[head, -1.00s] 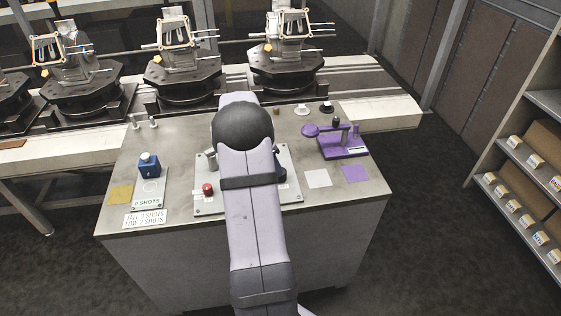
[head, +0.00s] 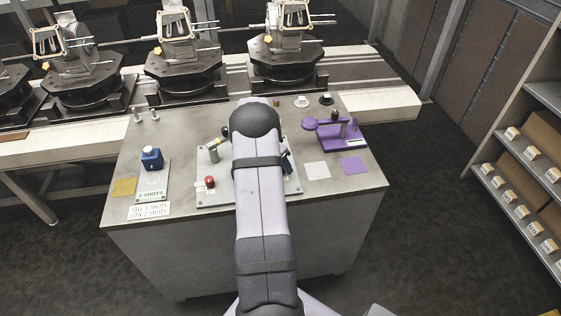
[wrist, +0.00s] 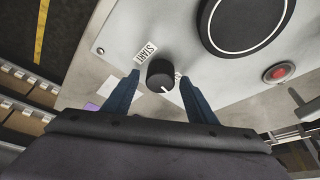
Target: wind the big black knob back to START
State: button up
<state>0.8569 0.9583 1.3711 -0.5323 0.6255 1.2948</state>
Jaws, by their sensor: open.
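In the wrist view the black knob (wrist: 160,73) stands on the pale panel (wrist: 190,45). Its white pointer mark faces down in the picture, away from the START label (wrist: 146,50) at its upper left. A second label (wrist: 178,77) shows partly behind the knob's right side. My gripper (wrist: 160,79) is open, with one blue finger on each side of the knob. Gaps show between the fingers and the knob. In the head view my arm hides the knob and most of my gripper.
A large black disc with a white ring (wrist: 246,22) and a red button (wrist: 278,72) share the panel. On the bench (head: 330,215) stand a blue device (head: 151,158) at left and a purple fixture (head: 338,133) at right. Conveyor machines (head: 185,70) stand behind.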

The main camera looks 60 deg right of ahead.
jog(key=shift+d+f, duration=0.15)
jog(key=shift+f, duration=0.25)
jog(key=c, duration=1.1)
jog(key=shift+o, duration=0.2)
